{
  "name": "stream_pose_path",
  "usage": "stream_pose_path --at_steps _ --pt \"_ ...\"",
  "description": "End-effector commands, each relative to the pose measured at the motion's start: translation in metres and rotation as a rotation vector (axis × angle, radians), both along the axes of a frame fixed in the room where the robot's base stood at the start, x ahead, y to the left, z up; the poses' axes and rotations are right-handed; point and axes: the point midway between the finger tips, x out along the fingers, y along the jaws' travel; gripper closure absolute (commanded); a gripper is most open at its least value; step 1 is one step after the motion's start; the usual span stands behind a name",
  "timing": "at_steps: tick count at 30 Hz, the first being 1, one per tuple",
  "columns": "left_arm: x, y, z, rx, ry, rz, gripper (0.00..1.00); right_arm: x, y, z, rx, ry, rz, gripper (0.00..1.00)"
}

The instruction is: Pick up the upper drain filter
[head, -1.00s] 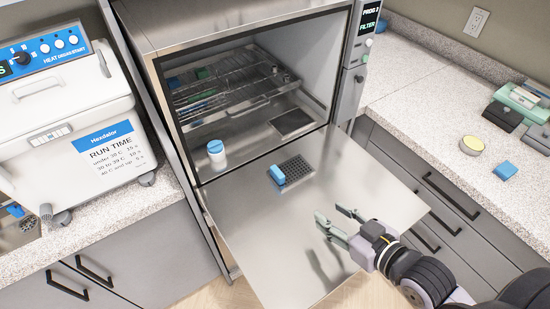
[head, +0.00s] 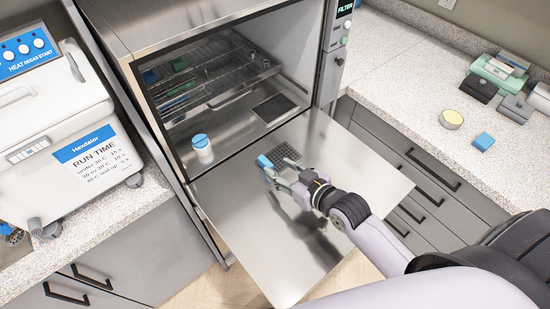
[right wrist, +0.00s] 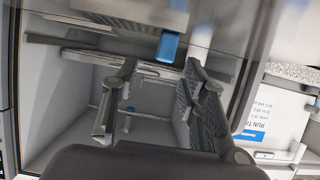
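Contact cannot be told. My left gripper is not in view.
The open door (head: 225,215) hangs in front of the chamber with wire racks (head: 215,85). A white jar with a blue lid (head: 202,149) stands left of the plate. A white heating unit (head: 50,130) is on the left counter. A small blue block (head: 483,141) sits on the right counter.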

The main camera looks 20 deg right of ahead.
Motion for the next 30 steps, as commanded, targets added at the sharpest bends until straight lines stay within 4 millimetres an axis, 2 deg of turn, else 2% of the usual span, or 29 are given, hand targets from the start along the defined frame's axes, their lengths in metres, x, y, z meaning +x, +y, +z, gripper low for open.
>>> stream_pose_path --at_steps 4,9,12,22,30 --pt "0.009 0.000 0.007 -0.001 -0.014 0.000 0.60 0.009 0.005 -0.001 0.001 0.001 -0.002 0.60" --pt "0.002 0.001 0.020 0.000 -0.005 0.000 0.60 0.031 0.018 -0.005 0.002 0.000 -0.001 0.60" --pt "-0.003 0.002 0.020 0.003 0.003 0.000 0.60 0.041 0.021 -0.013 0.000 0.001 -0.001 0.60" --pt "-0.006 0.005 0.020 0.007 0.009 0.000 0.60 0.046 0.023 -0.017 -0.001 0.001 0.000 0.60" --pt "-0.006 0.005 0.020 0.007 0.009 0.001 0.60 0.046 0.023 -0.017 -0.001 0.001 0.000 0.78"
